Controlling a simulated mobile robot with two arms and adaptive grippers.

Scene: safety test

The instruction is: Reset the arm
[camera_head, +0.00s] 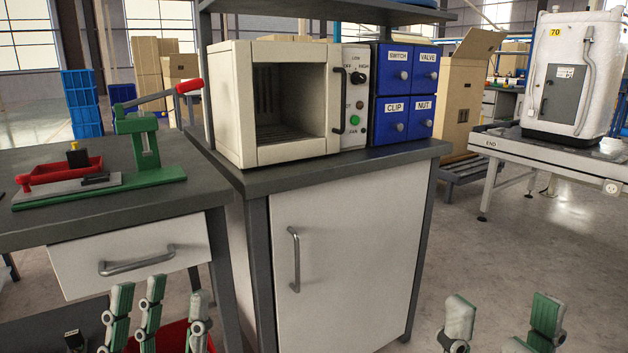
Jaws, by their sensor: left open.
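My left gripper (160,298) is at the bottom left of the head view, below the drawer front, with its green and grey fingers pointing up. Its fingers stand apart, and it is open with nothing seen between them. My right gripper (503,308) is at the bottom right, above the bare floor. Its two fingers are wide apart and empty. The arms behind both grippers are mostly out of the picture.
A grey cabinet bench (340,183) carries an oven-like box (228,105) and blue drawers (391,108). A left bench (190,199) holds a green press (150,180) and red tray (60,172). A red container (172,336) is below. Floor at right (530,250) is clear.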

